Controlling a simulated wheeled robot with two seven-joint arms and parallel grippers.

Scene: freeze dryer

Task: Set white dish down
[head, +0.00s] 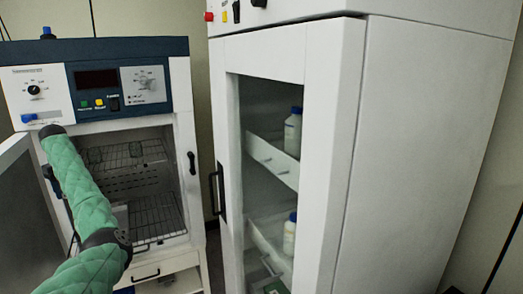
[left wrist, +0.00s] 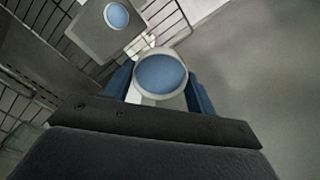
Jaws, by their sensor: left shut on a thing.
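The white dish (left wrist: 146,98), round with a blue inside, is between the blue fingers of my left gripper (left wrist: 161,84) in the left wrist view. The gripper is shut on it. I cannot tell whether the dish touches anything below. In the head view my left arm's green sleeve crosses the open chamber (head: 140,180) of the dryer, and the gripper and dish are hidden. My right gripper is in neither view.
Wire racks (head: 158,217) line the chamber. A pale square piece (left wrist: 88,35) with a blue disc (left wrist: 117,16) lies near the dish in the wrist view. The open door (head: 25,215) stands left. A tall white cabinet (head: 410,150) holding bottles (head: 293,133) stands right.

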